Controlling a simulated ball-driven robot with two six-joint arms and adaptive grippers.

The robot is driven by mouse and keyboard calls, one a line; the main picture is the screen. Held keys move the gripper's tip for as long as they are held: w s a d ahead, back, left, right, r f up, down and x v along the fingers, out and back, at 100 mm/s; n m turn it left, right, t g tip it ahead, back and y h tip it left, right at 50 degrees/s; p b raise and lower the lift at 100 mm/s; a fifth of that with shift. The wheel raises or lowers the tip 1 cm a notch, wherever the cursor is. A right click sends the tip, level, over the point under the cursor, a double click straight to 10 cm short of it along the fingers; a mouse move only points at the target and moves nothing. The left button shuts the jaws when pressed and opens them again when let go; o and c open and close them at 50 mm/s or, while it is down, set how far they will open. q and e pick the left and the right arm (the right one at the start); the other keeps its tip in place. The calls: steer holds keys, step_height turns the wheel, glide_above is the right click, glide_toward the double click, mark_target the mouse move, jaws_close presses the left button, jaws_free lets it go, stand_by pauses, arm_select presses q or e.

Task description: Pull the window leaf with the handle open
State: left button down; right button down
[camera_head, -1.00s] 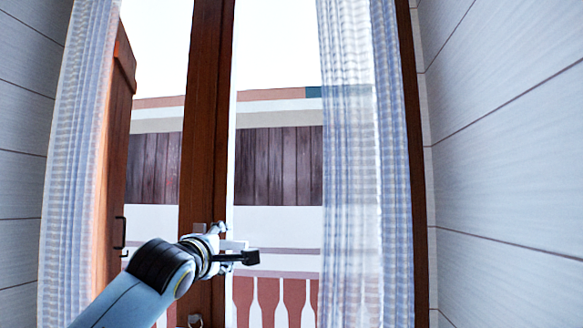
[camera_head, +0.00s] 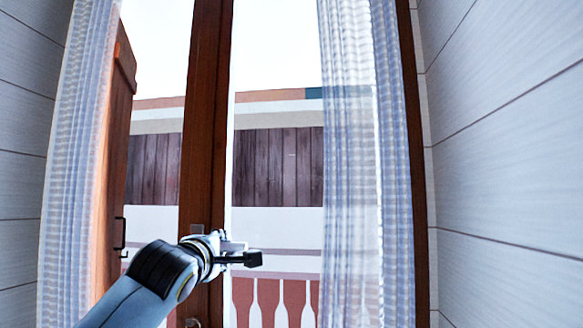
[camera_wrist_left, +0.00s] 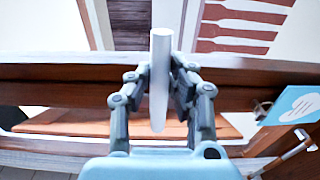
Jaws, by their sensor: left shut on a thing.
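The window leaf's brown wooden stile (camera_head: 207,120) runs upright through the middle of the head view. It crosses the left wrist view (camera_wrist_left: 60,92) sideways. A pale, smooth bar-like handle (camera_wrist_left: 160,75) stands out between my fingers in the left wrist view. My left gripper (camera_head: 240,257) is at the stile in the lower middle of the head view. In the left wrist view its dark finger pads (camera_wrist_left: 163,88) are shut on the handle from both sides. My gripper hides most of the handle in the head view. My right gripper is in neither view.
A sheer striped curtain (camera_head: 350,170) hangs at right and another (camera_head: 75,170) at left. A wooden shutter (camera_head: 115,150) stands at the left. Pale plank walls flank the window. A blue card-like patch (camera_wrist_left: 297,105) shows at the right of the left wrist view.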

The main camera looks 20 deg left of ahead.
arm_select(q)
steer(key=shift+s+d+n+y, duration=0.2)
steer(key=shift+s+d+y, duration=0.1)
steer(key=shift+s, duration=0.25)
steer(key=shift+s+d+n+y, duration=0.2)
steer(key=shift+s+d+y, duration=0.1)
steer(key=shift+s, duration=0.25)
steer(key=shift+a, duration=0.1)
steer(key=shift+s+d+f+n+g+y+b, duration=0.15)
steer(key=shift+s+d+n+g+y+b, duration=0.25)
steer(key=shift+s+d, duration=0.5)
steer(key=shift+s, duration=0.5)
steer(key=shift+y, duration=0.4)
steer(key=s+d, duration=0.1)
steer(key=s+d+n+y+b, duration=0.1)
steer(key=shift+s+g, duration=0.4)
steer(key=shift+b, duration=0.3)
